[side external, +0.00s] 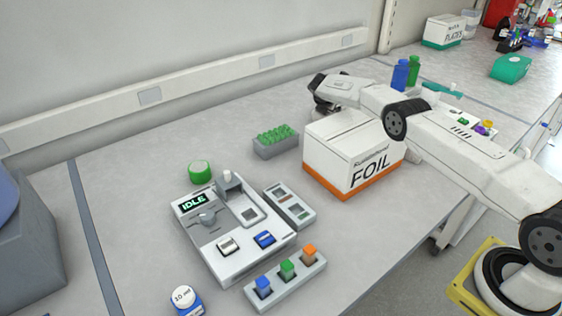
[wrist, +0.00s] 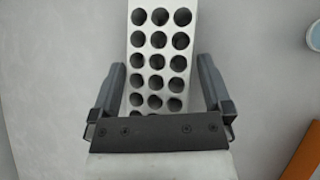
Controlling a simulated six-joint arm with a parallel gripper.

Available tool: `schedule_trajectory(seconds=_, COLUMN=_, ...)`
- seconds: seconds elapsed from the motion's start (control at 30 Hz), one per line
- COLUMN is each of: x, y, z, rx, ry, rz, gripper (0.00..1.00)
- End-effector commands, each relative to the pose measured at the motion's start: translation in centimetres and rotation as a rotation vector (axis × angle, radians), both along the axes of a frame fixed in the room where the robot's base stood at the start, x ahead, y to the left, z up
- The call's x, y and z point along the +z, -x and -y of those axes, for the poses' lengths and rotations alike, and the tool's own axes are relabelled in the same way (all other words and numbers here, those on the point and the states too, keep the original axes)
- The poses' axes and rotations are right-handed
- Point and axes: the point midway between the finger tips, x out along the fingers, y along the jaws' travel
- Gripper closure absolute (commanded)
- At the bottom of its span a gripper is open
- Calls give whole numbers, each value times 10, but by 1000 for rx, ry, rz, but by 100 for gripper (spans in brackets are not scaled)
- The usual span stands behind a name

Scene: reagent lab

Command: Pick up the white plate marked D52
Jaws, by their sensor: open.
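A white plate with rows of round holes (wrist: 137,41) is in the wrist view, lying between the two fingers of my gripper (wrist: 162,68). The fingers are open, one on each side of the plate, with a gap visible on both sides. The plate's near end is hidden by the gripper's dark crossbar. No D52 mark is readable on it. In the side view the end of my arm reaches behind the FOIL box, and neither the fingers nor the plate can be made out there.
The FOIL box (side external: 350,155) stands close in front of my arm. A grey rack with green caps (side external: 276,149) is to its left, and a device reading IDLE (side external: 235,230) is further front. Blue and green bottles (side external: 400,75) stand behind my arm.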

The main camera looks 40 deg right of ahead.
Motion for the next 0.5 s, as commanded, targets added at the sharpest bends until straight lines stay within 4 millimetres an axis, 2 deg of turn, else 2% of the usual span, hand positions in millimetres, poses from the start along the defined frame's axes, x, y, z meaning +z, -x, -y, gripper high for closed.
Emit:
schedule_trajectory(seconds=0.27, x=0, y=0, z=0, rx=0, ry=0, rz=0, gripper=0)
schedule_trajectory(seconds=0.4, x=0, y=0, z=0, rx=0, ry=0, rz=0, gripper=44)
schedule_trajectory(seconds=0.5, x=0, y=0, z=0, rx=0, ry=0, rz=0, gripper=70)
